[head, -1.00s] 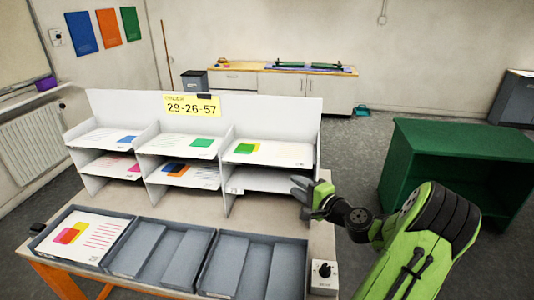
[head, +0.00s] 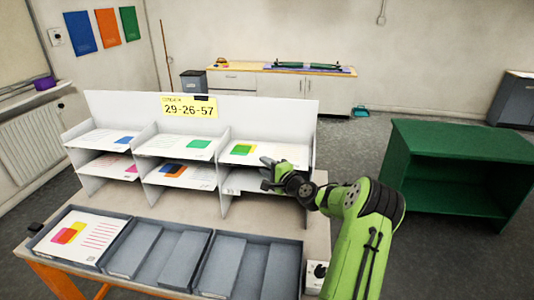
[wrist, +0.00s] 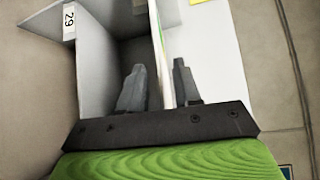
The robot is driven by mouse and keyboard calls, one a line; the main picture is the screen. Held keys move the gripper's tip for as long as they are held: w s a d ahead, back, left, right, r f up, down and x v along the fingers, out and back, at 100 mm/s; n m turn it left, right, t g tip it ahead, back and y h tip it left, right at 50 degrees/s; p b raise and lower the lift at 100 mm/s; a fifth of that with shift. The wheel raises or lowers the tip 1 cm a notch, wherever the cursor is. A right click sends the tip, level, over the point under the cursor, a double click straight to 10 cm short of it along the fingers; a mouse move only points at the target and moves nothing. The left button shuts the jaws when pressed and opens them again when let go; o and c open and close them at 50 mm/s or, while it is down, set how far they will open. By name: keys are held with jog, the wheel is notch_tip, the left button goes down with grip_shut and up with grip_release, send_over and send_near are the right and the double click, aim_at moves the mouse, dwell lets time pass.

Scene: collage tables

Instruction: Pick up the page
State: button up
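A white rack (head: 302,112) with two rows of three compartments stands on the table. In its upper right compartment lies a white page (head: 285,154) with overlapping yellow and green squares. My gripper (head: 266,174) is at the front edge of that compartment's shelf, turned on its side. In the wrist view my gripper (wrist: 158,75) has its two dark fingers apart. A thin white edge with a green strip (wrist: 163,60) runs between them; I cannot tell whether either finger touches it.
A yellow sign (head: 189,107) on the rack reads 29-26-57. Grey trays (head: 170,262) line the table front; the left one holds a page (head: 78,236) with pink and orange squares. A label (wrist: 69,22) reads 29. A green shelf (head: 460,155) stands at right.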

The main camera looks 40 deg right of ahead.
jog(key=shift+w, duration=0.35)
jog(key=shift+s, duration=0.1)
grip_shut()
